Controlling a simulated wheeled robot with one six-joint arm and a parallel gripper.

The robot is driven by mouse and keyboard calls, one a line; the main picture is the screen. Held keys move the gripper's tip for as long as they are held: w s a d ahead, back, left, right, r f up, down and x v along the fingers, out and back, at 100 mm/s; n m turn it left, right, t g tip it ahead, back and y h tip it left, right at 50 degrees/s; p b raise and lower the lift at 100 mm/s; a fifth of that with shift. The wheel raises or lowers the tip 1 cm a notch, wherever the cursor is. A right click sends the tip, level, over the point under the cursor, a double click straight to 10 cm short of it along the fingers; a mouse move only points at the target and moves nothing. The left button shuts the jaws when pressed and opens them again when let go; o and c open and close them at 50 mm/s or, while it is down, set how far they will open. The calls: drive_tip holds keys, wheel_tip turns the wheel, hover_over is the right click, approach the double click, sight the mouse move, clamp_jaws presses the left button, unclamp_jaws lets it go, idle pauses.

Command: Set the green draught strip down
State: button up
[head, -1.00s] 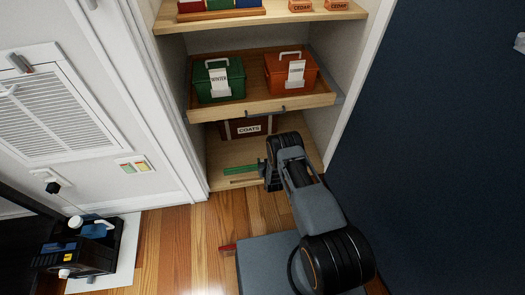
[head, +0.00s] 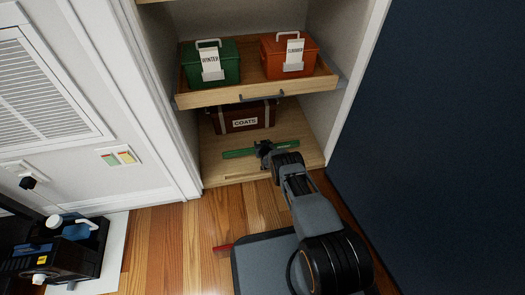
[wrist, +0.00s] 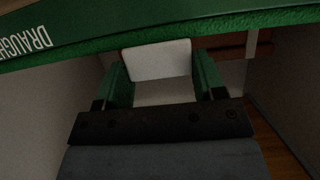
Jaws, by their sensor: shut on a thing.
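The green draught strip (head: 238,153) is long and lies crosswise over the cupboard floor, in front of the coats box. My gripper (head: 265,149) is at its middle and shut on it. In the wrist view the strip (wrist: 190,20) crosses the top, with white lettering starting "DRAUGH" at the left. A pale block (wrist: 157,60) shows between the two fingers of my gripper (wrist: 162,75) there. I cannot tell whether the strip touches the cupboard floor or hangs just above it.
The brown coats box (head: 245,118) stands behind the strip. Above is a pull-out tray (head: 258,94) with a green winter box (head: 213,68) and an orange summer box (head: 287,58). The cupboard floor (head: 235,170) is bare in front of the strip.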

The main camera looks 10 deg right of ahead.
drive_tip(key=shift+f+b, duration=0.7)
drive_tip(key=shift+f, duration=0.9)
drive_tip(key=shift+f, duration=0.15)
drive_tip(key=o, duration=1.3)
drive_tip(key=shift+c, duration=0.2)
